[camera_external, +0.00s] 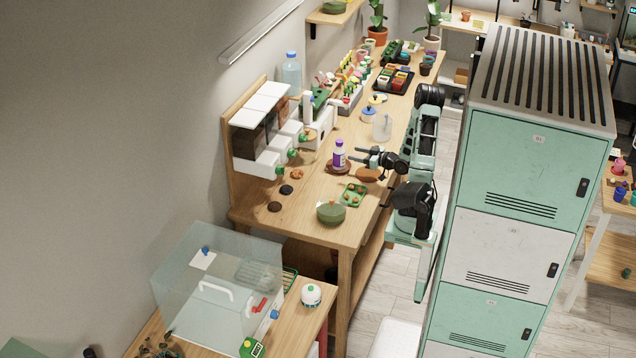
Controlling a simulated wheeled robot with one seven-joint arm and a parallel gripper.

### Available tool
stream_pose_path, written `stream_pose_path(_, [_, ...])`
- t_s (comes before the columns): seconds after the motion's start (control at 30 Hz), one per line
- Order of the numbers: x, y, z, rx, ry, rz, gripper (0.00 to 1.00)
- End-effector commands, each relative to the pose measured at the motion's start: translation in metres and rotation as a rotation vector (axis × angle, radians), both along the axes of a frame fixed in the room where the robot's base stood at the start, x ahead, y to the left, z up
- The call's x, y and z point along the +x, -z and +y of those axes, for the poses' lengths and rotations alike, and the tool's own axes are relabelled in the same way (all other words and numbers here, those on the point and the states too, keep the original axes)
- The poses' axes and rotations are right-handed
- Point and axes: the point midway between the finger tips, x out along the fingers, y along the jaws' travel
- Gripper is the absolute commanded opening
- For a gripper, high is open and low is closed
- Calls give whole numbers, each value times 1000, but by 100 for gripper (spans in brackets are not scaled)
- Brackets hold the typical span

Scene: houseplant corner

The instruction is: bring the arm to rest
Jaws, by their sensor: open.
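My gripper (362,155) is open and reaches left over the wooden bench. Its fingers point toward a white bottle with a purple label and cap (339,155). The bottle stands upright on a small brown saucer (338,168). A small gap seems to show between the fingertips and the bottle. My arm stands at the bench's right edge, with its upper links raised and bent.
A brown oval object (369,175) lies under my gripper. A green tray (353,194) and a green lidded pot (331,212) are nearer. A clear jug (382,127) stands behind. Tall lockers (515,190) stand close on the right.

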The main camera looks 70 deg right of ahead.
Motion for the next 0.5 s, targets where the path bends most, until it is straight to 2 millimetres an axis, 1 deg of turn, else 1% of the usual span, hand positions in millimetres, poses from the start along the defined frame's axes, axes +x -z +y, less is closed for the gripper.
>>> stream_pose_path(0.03, [18,1,16,-11,-41,54,52])
stream_pose_path(0.07, [28,3,25,-17,-58,92,52])
stream_pose_path(0.1, [41,6,38,-25,-84,148,52])
stream_pose_path(0.17, [59,11,60,-40,-120,233,52])
stream_pose_path(0.2, [69,14,75,-51,-142,288,52])
stream_pose_path(0.27, [81,17,98,-68,-173,366,52])
stream_pose_path(0.33, [92,19,127,-88,-207,453,52])
stream_pose_path(0.37, [95,20,139,-96,-221,490,52])
stream_pose_path(0.4, [99,21,157,-107,-239,538,52])
stream_pose_path(0.47, [101,21,183,-125,-264,607,52])
stream_pose_path(0.5, [101,20,201,-136,-280,652,52])
